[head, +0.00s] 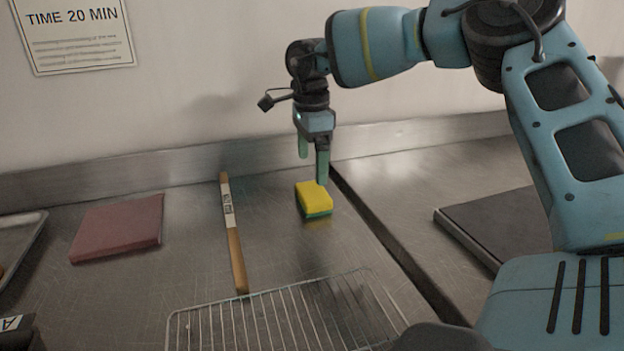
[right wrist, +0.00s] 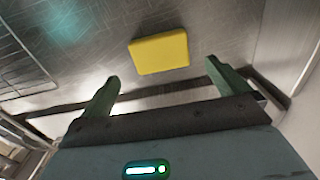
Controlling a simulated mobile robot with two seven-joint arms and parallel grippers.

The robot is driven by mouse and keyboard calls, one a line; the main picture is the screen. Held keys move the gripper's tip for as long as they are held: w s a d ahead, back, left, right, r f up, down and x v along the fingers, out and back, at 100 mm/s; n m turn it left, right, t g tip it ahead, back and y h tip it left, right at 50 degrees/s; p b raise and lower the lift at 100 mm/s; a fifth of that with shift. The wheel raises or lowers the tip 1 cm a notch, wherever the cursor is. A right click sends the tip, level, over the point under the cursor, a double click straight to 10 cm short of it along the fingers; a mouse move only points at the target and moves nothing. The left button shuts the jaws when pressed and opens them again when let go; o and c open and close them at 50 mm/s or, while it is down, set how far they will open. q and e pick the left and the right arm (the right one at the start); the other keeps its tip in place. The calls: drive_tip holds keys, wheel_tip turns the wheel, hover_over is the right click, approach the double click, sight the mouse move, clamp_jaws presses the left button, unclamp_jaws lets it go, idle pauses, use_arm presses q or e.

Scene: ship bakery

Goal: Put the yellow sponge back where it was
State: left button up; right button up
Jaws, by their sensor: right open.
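The yellow sponge (head: 314,198) with a green underside lies flat on the steel counter, near the dark gap between two counter sections. It also shows in the right wrist view (right wrist: 159,53), a little beyond the fingertips and between their lines. My right gripper (head: 314,168) points down just above and behind the sponge, with its green fingers apart. In the right wrist view its fingers (right wrist: 161,70) are open with nothing between them. The sponge is not gripped. My left gripper is not in view.
A wooden-handled tool (head: 235,235) lies left of the sponge, and a wire rack (head: 270,314) lies in front. A reddish folded cloth or board (head: 118,226) is at left, with a metal tray (head: 22,240) beyond it. A dark flat slab (head: 490,226) lies right of the gap.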

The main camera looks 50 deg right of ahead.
wheel_tip(320, 180, up, 5)
drive_tip(key=shift+f, duration=0.2)
drive_tip(key=shift+f, duration=0.1)
idle(0.5)
